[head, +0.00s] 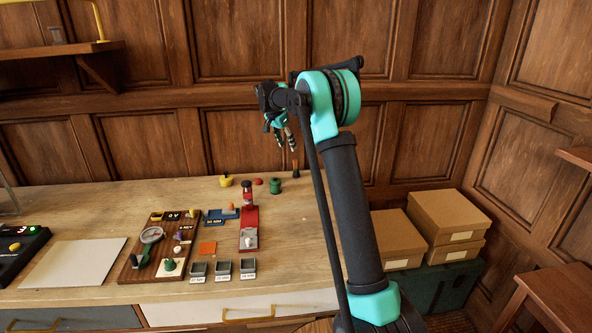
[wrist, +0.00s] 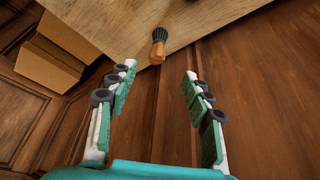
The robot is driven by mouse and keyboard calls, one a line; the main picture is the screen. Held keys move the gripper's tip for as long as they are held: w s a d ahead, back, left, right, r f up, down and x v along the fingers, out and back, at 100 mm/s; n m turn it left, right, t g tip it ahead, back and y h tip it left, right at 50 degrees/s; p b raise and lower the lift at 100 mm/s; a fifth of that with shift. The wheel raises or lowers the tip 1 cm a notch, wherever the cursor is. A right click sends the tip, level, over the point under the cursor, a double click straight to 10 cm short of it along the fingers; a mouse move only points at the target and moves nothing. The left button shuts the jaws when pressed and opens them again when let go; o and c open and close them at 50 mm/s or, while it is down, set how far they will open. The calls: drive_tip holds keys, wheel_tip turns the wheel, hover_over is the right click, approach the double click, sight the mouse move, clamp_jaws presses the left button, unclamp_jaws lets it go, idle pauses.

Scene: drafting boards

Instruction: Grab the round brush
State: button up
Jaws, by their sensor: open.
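The round brush (wrist: 157,50) shows in the wrist view, with an orange-brown handle and dark bristles, at the edge of the wooden table. It lies just beyond and between my fingertips, apart from them. In the head view a small dark item (head: 295,174) at the back of the table, below my gripper, may be the brush; it is too small to tell. My gripper (head: 286,142) hangs above the back of the table in the head view. In the wrist view its two fingers (wrist: 160,73) are spread with nothing between them.
The table (head: 100,210) holds a wooden control board (head: 140,270), a red device (head: 249,238), a green knob-like piece (head: 275,186), a yellow pot (head: 226,181) and small grey bins (head: 222,268). Cardboard boxes (head: 447,215) stand at right. A panelled wall (head: 235,140) is close behind.

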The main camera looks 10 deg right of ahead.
sight(296, 167)
drive_tip(key=x, duration=0.9)
drive_tip(key=shift+f, duration=0.2)
drive_tip(key=shift+d+x, duration=0.1)
drive_tip(key=shift+x, duration=1.2)
drive_tip(key=shift+d+x, duration=0.15)
drive_tip(key=shift+x, duration=1.2)
drive_tip(key=shift+s, duration=0.1)
clamp_jaws()
